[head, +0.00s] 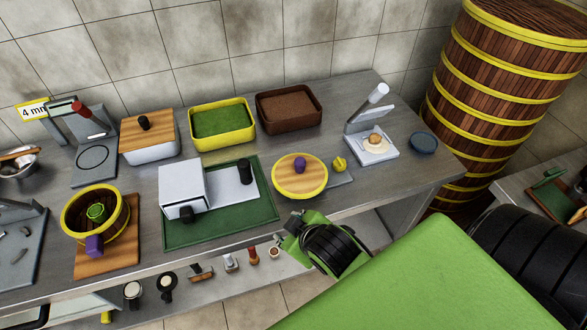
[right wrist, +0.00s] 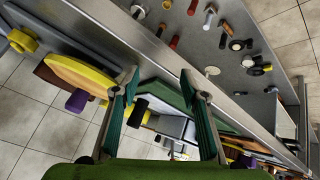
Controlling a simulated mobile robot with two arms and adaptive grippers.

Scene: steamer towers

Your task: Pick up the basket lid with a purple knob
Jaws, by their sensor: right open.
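The basket lid (head: 283,182) is a round wooden disc with a yellow rim and a purple knob (head: 300,163) on top. It lies on the counter right of the green mat. In the right wrist view the lid (right wrist: 75,72) and its knob (right wrist: 76,101) appear at the left, outside the jaws. My right gripper (head: 293,227) is near the counter's front edge, in front of the lid and apart from it. In the right wrist view its green fingers (right wrist: 158,88) are spread with nothing held between them. My left gripper is not in view.
A yellow-rimmed basket (head: 70,213) with a purple handle stands on a wooden board at left. A white appliance (head: 182,185) sits on the green mat (head: 225,227). A small yellow object (head: 339,163) is close beside the lid. Tall steamer stacks (head: 490,100) stand at right.

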